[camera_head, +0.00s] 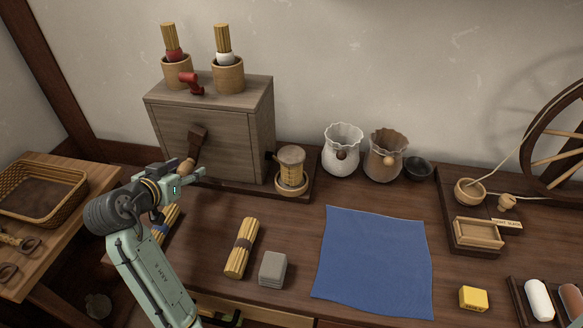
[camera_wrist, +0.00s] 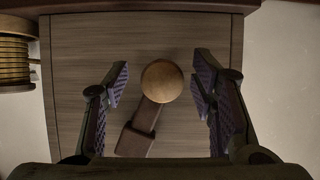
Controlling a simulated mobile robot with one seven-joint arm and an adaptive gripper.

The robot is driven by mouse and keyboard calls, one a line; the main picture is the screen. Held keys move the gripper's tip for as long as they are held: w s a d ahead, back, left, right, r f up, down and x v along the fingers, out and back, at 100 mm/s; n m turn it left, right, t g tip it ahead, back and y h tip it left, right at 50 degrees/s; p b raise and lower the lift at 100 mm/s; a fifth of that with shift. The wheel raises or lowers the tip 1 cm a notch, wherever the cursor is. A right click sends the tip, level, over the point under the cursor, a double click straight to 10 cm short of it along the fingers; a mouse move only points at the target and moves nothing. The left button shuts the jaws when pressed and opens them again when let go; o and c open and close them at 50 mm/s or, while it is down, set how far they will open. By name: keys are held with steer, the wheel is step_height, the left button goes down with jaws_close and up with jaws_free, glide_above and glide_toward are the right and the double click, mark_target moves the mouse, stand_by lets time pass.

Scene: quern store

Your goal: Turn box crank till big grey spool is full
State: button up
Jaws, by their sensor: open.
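A grey-brown wooden box (camera_head: 230,127) stands at the back left of the bench. Its crank has a dark arm (camera_head: 198,140) on the front face and a round wooden knob (camera_head: 187,164) at the lower left end. My gripper (camera_head: 199,177) is at the knob. In the wrist view the open fingers (camera_wrist: 160,80) stand on either side of the knob (camera_wrist: 164,78), with gaps both sides. A spool (camera_head: 291,168) with a brownish top and yellow thread stands right of the box. Yellow windings also show at left in the wrist view (camera_wrist: 14,66); how full it is I cannot tell.
Two pots (camera_head: 176,73) (camera_head: 228,76) with yellow sticks and a red item (camera_head: 191,83) stand on the box. A stick bundle (camera_head: 241,248), a grey block (camera_head: 273,269) and a blue cloth (camera_head: 372,262) lie in front. Vases (camera_head: 342,150) stand behind; a wheel (camera_head: 562,140) is at right.

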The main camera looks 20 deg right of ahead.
steer(key=shift+p+v, duration=1.2)
steer(key=shift+v, duration=1.95)
